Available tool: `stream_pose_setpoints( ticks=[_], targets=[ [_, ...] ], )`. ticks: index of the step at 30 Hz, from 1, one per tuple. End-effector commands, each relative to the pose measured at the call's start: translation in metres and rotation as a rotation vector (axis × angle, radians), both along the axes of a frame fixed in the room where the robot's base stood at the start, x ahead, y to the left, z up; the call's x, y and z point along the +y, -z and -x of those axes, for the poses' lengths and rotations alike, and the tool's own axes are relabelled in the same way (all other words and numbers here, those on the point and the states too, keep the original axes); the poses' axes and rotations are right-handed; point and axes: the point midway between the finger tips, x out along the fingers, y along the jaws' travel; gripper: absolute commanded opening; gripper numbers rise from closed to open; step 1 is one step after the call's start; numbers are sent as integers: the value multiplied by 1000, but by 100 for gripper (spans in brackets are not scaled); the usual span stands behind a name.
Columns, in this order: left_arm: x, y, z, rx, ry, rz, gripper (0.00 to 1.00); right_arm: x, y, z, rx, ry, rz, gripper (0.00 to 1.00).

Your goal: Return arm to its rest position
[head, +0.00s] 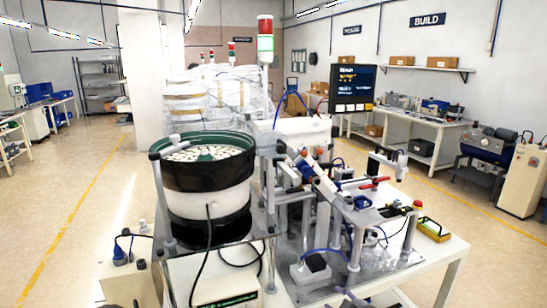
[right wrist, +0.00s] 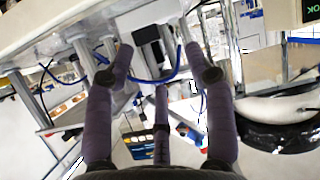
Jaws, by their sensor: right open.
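My right gripper (right wrist: 160,62) fills the lower part of the right wrist view, with three purple-grey fingers spread apart. The space between its fingertips is empty, and it holds nothing. Behind the fingers in that view are a small black box (right wrist: 147,33) and a looping blue cable (right wrist: 165,79). My left gripper is not in view.
A bowl feeder (head: 210,195) with a dark green rim stands left of a metal assembly fixture (head: 345,225) on a white table (head: 455,250). A controller box (head: 215,285) sits at the front. Open floor (head: 60,200) lies to the left.

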Motion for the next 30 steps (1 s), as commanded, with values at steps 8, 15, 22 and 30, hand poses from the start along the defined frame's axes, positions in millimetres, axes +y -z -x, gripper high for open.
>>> stream_pose_setpoints(
  ticks=[8, 15, 22, 30],
  targets=[
    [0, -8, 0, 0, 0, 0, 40, 42, 160, 85, 474, 152, -203, 54],
    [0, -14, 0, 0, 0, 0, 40, 75, 258, 200, 881, 323, -302, 54],
    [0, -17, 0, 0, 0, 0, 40, 93, 297, 291, 1149, 455, -327, 54],
    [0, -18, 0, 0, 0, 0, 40, 97, 304, 315, 1216, 494, -329, 54]
  ],
)
